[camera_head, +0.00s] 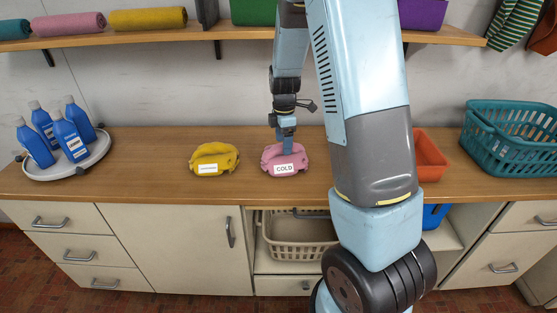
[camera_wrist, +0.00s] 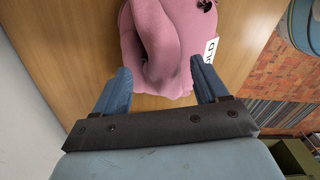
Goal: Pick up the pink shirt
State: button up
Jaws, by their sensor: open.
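The pink shirt (camera_head: 272,155) lies bunched up on the wooden counter, with a white label reading COLD on its front. My gripper (camera_head: 287,151) points down at it from above, and its tips overlap the shirt in the head view. In the wrist view the pink shirt (camera_wrist: 172,45) lies ahead of and between the two blue fingers of my gripper (camera_wrist: 160,82), with its label at the right. The fingers are open and spread apart around the near end of the shirt. I cannot tell whether they touch it.
A folded yellow shirt (camera_head: 214,155) with a white label lies left on the counter (camera_head: 150,160). Blue bottles (camera_head: 68,135) stand on a round white tray (camera_head: 87,164). An orange bin (camera_head: 430,155) and a teal basket (camera_head: 510,140) stand at the right. A shelf (camera_head: 150,35) runs above.

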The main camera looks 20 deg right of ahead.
jog(key=shift+f, duration=0.85)
grip_shut()
